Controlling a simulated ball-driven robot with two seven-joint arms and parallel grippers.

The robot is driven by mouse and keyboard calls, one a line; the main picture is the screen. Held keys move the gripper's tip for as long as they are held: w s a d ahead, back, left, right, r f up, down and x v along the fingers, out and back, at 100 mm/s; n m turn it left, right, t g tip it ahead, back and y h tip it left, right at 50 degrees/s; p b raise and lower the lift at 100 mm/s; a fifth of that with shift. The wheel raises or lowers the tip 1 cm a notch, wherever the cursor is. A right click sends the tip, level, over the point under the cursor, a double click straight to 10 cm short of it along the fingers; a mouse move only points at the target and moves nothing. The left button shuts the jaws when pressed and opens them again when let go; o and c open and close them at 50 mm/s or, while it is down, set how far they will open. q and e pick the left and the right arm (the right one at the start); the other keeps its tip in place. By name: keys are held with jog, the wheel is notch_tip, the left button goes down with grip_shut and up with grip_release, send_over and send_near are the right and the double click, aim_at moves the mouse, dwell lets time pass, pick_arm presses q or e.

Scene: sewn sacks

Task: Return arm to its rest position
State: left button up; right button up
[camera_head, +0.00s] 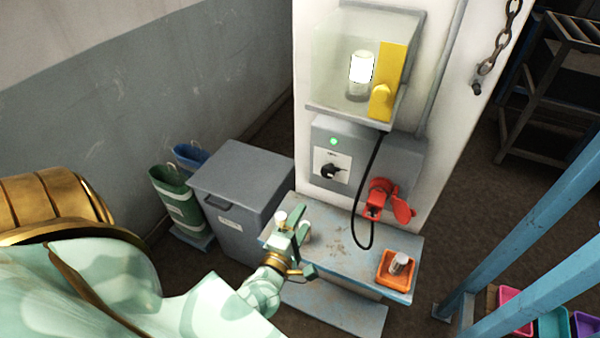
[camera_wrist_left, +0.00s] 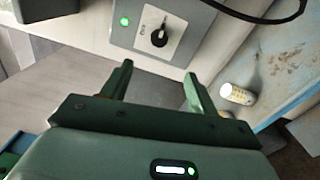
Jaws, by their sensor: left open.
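My left gripper (camera_head: 290,222) is over the left end of the small bench in the head view, its arm reaching in from the lower left. In the left wrist view its two green fingers (camera_wrist_left: 157,78) stand apart with nothing between them. A white cylinder with yellowish dots (camera_wrist_left: 238,94) lies to the right of the fingers in that view, apart from them; in the head view the gripper partly hides that spot. My right gripper is in neither view.
The bench (camera_head: 340,244) stands below a grey switch box (camera_head: 347,160) with a green light. A black cable hangs down. An orange tray (camera_head: 385,278) holds a cylinder. A grey bin (camera_head: 235,180) stands left.

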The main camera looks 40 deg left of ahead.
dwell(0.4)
pick_arm(q)
jog(key=s+d+f+m+g+h+b, duration=0.25)
jog(key=s+f+m, duration=0.25)
jog(key=f+m, duration=0.5)
jog(key=s+d+f+m+g+h+b, duration=0.2)
jog(key=s+f+m+g+h, duration=0.3)
jog(key=f, duration=1)
jog(key=s+f+m+g+y+b, duration=0.1)
jog(key=s+f+m+g+b, duration=0.3)
jog(key=s+f, duration=0.9)
jog(key=s+f+m+g+y+b, duration=0.2)
jog(key=s+f+m+g+b, duration=0.3)
jog(key=s+f+b, duration=0.5)
notch_tip(320, 180, down, 8)
jog(key=s+m, duration=0.2)
jog(key=shift+s+a+b, duration=0.3)
jog(key=shift+s+a, duration=0.05)
jog(key=shift+r+y, duration=0.1)
jog(key=shift+y, duration=0.15)
